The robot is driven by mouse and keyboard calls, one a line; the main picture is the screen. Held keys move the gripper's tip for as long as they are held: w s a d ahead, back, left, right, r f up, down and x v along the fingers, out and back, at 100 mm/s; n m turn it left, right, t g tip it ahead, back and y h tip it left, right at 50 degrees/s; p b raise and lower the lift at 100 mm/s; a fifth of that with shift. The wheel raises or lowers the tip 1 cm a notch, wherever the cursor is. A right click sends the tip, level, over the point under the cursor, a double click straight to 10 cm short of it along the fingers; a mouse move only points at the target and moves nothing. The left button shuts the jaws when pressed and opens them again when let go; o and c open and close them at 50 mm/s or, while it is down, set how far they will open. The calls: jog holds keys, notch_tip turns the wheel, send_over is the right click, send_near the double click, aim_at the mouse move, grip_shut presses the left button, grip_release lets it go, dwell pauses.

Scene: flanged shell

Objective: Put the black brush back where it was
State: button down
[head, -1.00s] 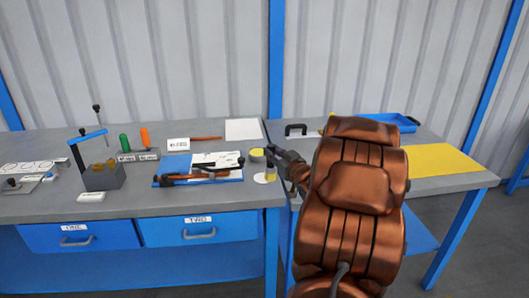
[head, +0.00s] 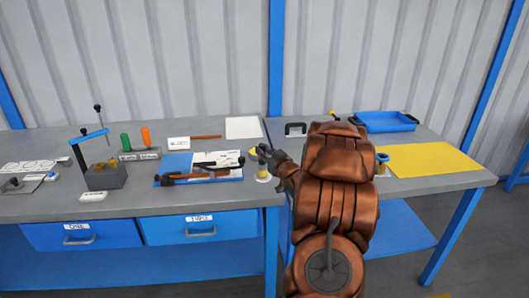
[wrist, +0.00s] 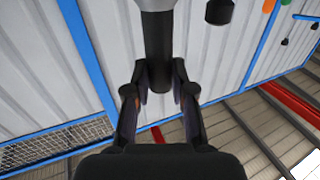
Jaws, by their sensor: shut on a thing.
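My gripper (head: 266,152) is at the middle of the bench, over the small upright cylinder (head: 262,170) on its pale round base. In the wrist view my gripper (wrist: 160,95) is shut on a thick black shaft with a light grey end, apparently the black brush (wrist: 158,45). The shaft runs straight out between the fingers. In the head view the held thing is too small and covered to make out. I cannot tell whether it touches the cylinder below.
A blue board (head: 176,165) with papers and a brown-handled tool lies left of my gripper. A grey block (head: 104,178) with a blue-armed stand is farther left. At right are a blue tray (head: 385,122), a yellow mat (head: 435,160) and a blue-topped cylinder (head: 382,160).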

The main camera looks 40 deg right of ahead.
jog(key=shift+f, duration=0.2)
jog(key=shift+f, duration=0.2)
jog(key=c, duration=1)
grip_release()
jog(key=shift+r, duration=0.1)
jog(key=shift+r, duration=0.15)
jog(key=b+v, duration=0.2)
jog(key=v, duration=1)
